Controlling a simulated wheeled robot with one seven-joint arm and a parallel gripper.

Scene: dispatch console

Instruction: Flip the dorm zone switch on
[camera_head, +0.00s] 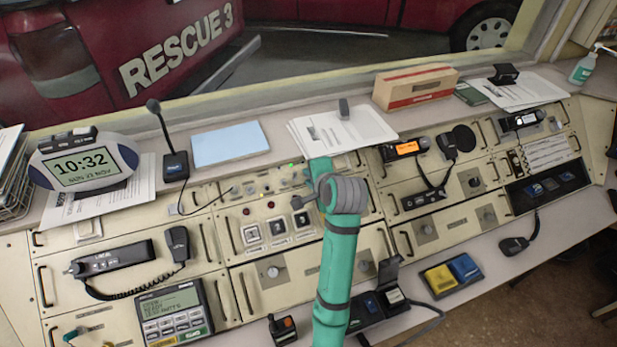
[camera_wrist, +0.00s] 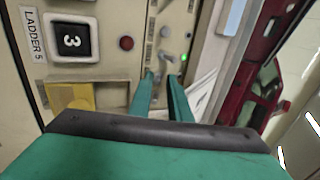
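The task's switch belongs to a switch panel (camera_head: 262,187) on the sloped console, with small toggles and indicator lights; no dorm label is readable. In the wrist view, silver toggle switches (camera_wrist: 165,32) stand on a narrow panel strip. A lit green indicator (camera_wrist: 183,57) is beside them. My gripper (camera_wrist: 160,76) has its two green fingers apart with a narrow gap, pointing at the lower part of this strip. A small metal lever appears near the fingertips; I cannot tell whether they touch it. In the head view my arm hides the right part of this panel.
Left of the fingers in the wrist view are a red button (camera_wrist: 126,43), a "3" button (camera_wrist: 72,41) labelled LADDER 5 and a yellow cover (camera_wrist: 82,96). A desk microphone (camera_head: 168,150), papers (camera_head: 345,130) and a cardboard box (camera_head: 415,88) stand on the shelf above.

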